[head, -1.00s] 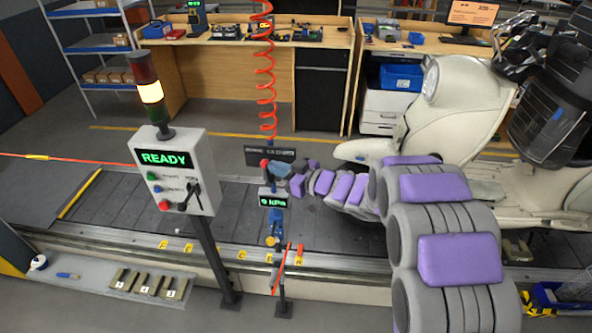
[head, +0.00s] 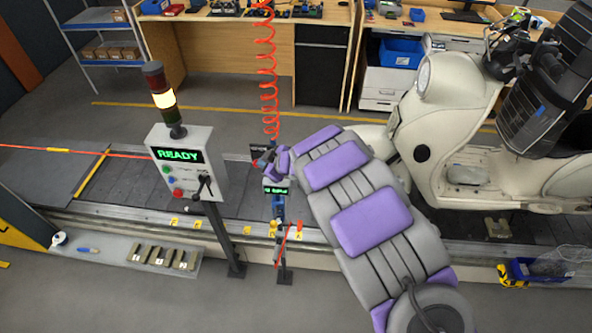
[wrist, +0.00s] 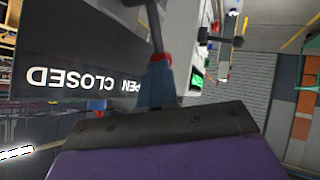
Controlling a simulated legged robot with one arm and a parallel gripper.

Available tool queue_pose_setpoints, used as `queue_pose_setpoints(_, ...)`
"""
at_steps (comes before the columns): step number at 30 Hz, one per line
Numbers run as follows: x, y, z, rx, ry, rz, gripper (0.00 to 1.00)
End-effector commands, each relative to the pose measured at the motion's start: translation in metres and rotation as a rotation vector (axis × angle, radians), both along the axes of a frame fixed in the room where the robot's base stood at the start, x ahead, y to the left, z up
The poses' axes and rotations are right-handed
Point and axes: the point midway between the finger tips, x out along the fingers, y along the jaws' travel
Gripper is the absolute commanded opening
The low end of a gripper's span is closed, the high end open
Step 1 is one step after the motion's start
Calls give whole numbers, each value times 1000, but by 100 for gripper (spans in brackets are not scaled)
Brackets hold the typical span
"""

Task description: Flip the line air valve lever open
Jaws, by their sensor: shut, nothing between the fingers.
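The dark valve sign (wrist: 60,50) fills the left of the wrist view, with OPEN and CLOSED lettering upside down and partly covered. A grey rod (wrist: 154,25), apparently the valve lever, runs down to the red tips of my gripper (wrist: 160,60). The blue fingers are shut with nothing between them; I cannot tell whether they touch the rod. In the head view my gripper (head: 262,161) is at the valve, just above the small green-lit gauge (head: 276,189). My arm hides part of the valve there.
A red coiled hose (head: 268,90) hangs above the valve. A control box (head: 185,162) reading READY stands to the left. A cream scooter (head: 450,120) sits on the conveyor to the right. Numbered blocks (head: 160,257) lie on the front ledge.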

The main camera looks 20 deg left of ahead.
Motion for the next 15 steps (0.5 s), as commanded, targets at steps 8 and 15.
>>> queue_pose_setpoints(8,-1,6,-3,-34,-6,4,0)
queue_pose_setpoints(15,-2,6,-4,-37,-6,4,0)
